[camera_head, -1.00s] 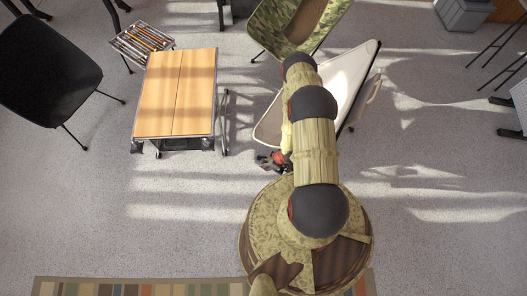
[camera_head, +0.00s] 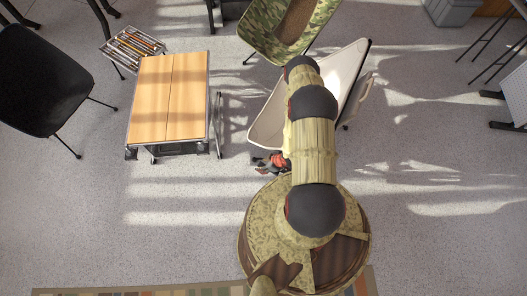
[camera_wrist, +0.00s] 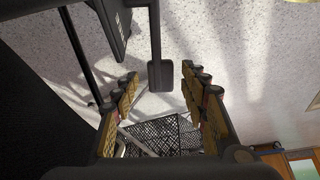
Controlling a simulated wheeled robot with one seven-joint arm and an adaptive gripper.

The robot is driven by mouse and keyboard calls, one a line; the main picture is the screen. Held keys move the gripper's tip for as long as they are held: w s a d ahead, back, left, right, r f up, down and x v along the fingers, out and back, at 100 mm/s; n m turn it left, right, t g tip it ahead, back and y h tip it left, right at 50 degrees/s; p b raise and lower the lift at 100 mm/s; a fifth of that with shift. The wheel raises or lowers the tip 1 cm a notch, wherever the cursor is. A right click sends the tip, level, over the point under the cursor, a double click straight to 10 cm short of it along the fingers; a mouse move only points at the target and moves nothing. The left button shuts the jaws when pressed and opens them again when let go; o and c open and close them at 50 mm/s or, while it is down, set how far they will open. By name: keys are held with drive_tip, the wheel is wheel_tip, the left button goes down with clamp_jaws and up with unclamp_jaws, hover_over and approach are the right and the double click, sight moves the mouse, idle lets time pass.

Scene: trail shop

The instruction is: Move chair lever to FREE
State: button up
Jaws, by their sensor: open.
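In the wrist view, a dark lever (camera_wrist: 160,74) with a flat, rounded paddle end hangs from the top edge, between and slightly beyond my fingertips. I take it for the chair lever. My gripper (camera_wrist: 160,84) is open, with a yellow-and-black finger on either side and a visible gap to the paddle. No FREE marking is readable. In the head view, a cream-white chair (camera_head: 266,128) stands under my arm, which hides much of it. My gripper (camera_head: 271,164) shows only partly there, low at the chair's near left edge. The lever is hidden in that view.
A wooden folding table (camera_head: 168,98) stands left of the chair, with a black chair (camera_head: 40,80) further left. A camouflage chair (camera_head: 260,30) stands behind. In the wrist view, a black mesh basket (camera_wrist: 165,134) lies below the fingers.

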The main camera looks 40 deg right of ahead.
drive_tip(key=v, duration=0.7)
drive_tip(key=shift+r, duration=0.25)
drive_tip(key=shift+s, duration=0.15)
drive_tip(key=shift+c, duration=0.4)
